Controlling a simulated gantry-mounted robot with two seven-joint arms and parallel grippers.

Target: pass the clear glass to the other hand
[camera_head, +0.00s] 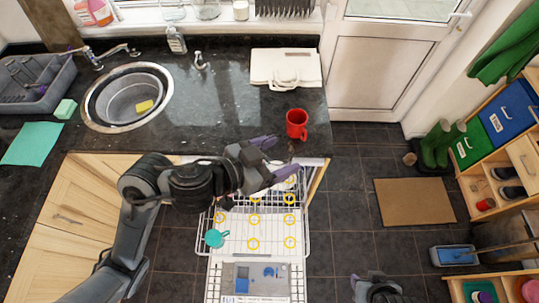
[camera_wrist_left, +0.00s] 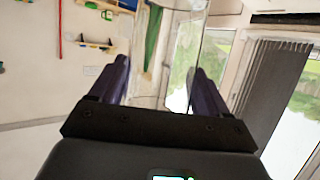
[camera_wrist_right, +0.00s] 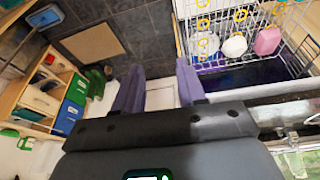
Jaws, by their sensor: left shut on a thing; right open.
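My left gripper (camera_head: 277,158) is over the front edge of the counter, next to the dishwasher. Its purple fingers are shut on the clear glass (camera_wrist_left: 172,45), which stands between the fingertips in the left wrist view (camera_wrist_left: 161,72). The glass is see-through and its top runs out of that view. In the head view I can hardly make the glass out. My right gripper (camera_wrist_right: 160,78) is open and empty in the right wrist view. In the head view only part of the right arm shows at the bottom edge, well apart from the left gripper.
A red mug (camera_head: 296,124) stands on the counter just behind the left gripper. The pulled-out dishwasher rack (camera_head: 231,245) below holds a teal cup (camera_head: 214,238) and bears yellow rings. A sink (camera_head: 126,98) is at left. The floor right of the rack is clear up to a brown mat (camera_head: 415,201).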

